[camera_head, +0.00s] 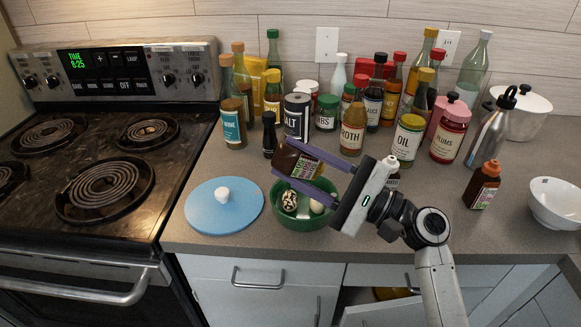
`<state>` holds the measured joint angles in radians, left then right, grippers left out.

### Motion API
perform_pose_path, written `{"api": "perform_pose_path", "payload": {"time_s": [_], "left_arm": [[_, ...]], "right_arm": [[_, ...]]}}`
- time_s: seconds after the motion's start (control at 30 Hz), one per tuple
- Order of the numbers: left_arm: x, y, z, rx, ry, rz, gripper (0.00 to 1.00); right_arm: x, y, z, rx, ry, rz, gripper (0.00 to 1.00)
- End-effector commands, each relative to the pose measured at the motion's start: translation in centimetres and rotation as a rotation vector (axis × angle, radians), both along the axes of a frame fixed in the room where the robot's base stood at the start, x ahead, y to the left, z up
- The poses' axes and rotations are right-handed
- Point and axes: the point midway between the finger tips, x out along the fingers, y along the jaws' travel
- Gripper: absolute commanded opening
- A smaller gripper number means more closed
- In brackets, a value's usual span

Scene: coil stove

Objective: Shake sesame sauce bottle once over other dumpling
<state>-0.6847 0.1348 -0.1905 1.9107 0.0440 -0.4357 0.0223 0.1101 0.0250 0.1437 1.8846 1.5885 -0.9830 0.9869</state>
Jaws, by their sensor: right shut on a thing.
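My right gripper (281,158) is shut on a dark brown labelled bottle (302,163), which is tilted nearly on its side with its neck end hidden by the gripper. The bottle is held above the green bowl (277,214) near the counter's front edge. In the bowl, a pale dumpling with dark streaks (289,200) sits on the left. My left gripper is not in view.
A blue disc (203,217) with a white lump lies left of the bowl. Many bottles and jars crowd behind, including the oil jar (406,143). A brown bottle (482,187) and white bowl (556,204) stand at right. The coil stove (100,205) is left. A drawer below stands open.

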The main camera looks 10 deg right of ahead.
Motion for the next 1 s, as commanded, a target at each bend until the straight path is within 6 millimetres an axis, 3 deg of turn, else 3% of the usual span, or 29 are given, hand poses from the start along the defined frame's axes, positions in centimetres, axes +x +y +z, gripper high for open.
{"api": "perform_pose_path", "payload": {"time_s": [0.57,1.0], "left_arm": [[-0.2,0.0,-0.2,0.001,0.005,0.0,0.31],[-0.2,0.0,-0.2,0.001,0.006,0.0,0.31]], "right_arm": [[0.2,-0.3,0.4,0.055,0.033,0.0,0.08],[0.2,-0.4,3.7,0.052,0.029,-0.001,0.08]]}}
